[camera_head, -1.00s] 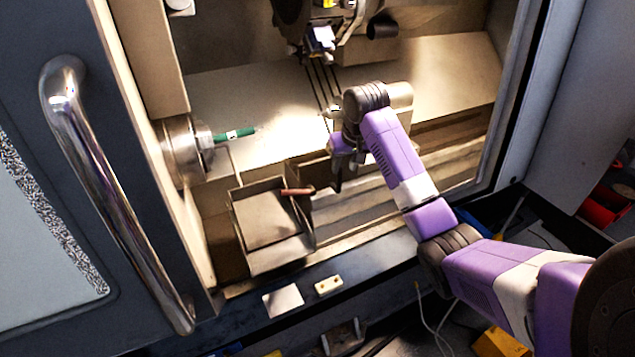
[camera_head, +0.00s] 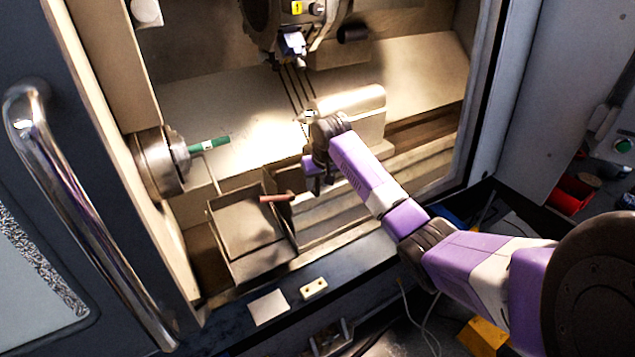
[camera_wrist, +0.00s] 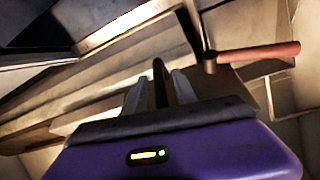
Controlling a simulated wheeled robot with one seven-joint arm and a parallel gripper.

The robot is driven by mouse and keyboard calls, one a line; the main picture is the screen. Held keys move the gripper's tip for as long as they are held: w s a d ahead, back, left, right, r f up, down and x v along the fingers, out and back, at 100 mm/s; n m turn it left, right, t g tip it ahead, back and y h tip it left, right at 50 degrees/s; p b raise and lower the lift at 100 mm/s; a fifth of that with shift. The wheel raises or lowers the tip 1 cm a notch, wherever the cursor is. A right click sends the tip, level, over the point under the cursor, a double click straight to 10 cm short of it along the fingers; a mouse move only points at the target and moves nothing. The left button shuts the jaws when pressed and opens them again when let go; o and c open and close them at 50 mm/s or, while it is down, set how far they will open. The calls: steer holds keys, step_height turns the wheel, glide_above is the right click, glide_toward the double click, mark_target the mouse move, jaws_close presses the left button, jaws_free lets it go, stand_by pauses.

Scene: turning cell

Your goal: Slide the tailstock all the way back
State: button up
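The tailstock (camera_head: 360,108) is a cream block on the machine bed, right of the chuck. Its nose points left toward a green bar held in the chuck (camera_head: 158,162). My gripper (camera_head: 318,187) hangs in front of the tailstock, and my forearm hides part of its front. In the wrist view my gripper (camera_wrist: 160,85) has its two grey fingers apart. A dark upright bar shows between them; I cannot tell whether they touch it. A lever with a reddish-brown grip (camera_head: 277,198) is left of my gripper; the grip also shows in the wrist view (camera_wrist: 258,52).
An open metal tray (camera_head: 208,240) stands at the front left, below the chuck. The turret (camera_head: 293,40) hangs above the bed. The door handle (camera_head: 85,220) is at the far left. A white plate (camera_head: 268,307) and a small cream block (camera_head: 314,288) lie on the front sill.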

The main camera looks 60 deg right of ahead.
jaws_close()
stand_by(1.2)
